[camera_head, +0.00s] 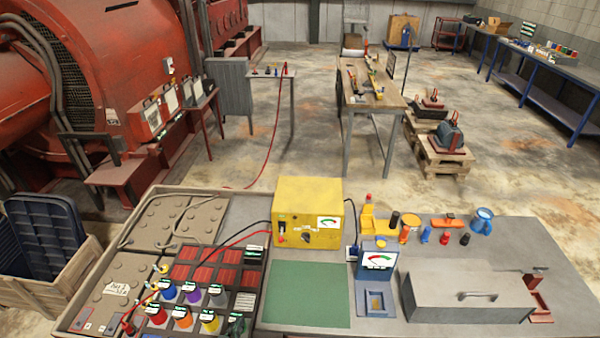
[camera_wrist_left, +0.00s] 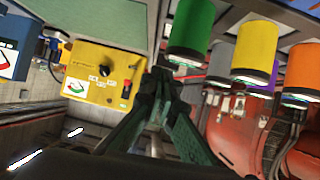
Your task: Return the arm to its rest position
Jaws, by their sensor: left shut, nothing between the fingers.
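My left gripper (camera_wrist_left: 160,76) shows in the left wrist view as dark green fingers drawn together at the tips, with nothing between them. A yellow cylinder (camera_wrist_left: 255,52) and an orange one (camera_wrist_left: 302,65) are farther right. The left arm is mostly out of the head view. My right gripper is in neither view.
The bench holds a yellow meter box (camera_head: 300,215) with red and black cables, a green mat (camera_head: 307,294), a blue gauge stand (camera_head: 377,266) and a grey lidded box (camera_head: 466,297). Small coloured parts stand at the back right. The mat is bare.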

